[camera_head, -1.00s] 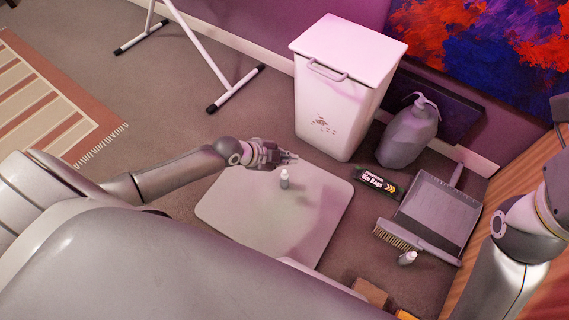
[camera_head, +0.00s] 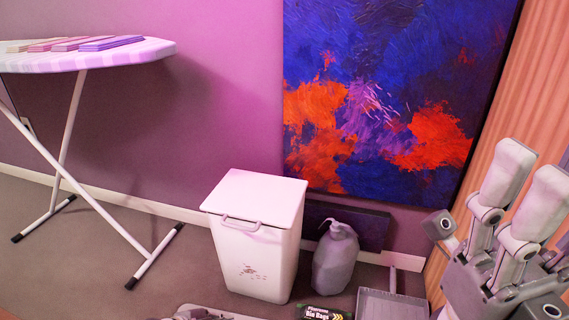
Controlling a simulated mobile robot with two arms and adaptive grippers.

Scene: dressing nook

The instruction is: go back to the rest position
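My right gripper (camera_head: 490,200) is raised large at the right edge, in front of the wood-slatted wall. Its two parallel fingers point up, apart from the single opposing finger, and nothing shows between them.
A white lidded bin (camera_head: 250,240) stands by the wall, with a grey pump bottle (camera_head: 335,262) beside it. A bin-bags box (camera_head: 322,313) and a dustpan (camera_head: 390,305) lie in front. An ironing board (camera_head: 95,55) with folded cloths stands left. A painting (camera_head: 390,100) hangs behind.

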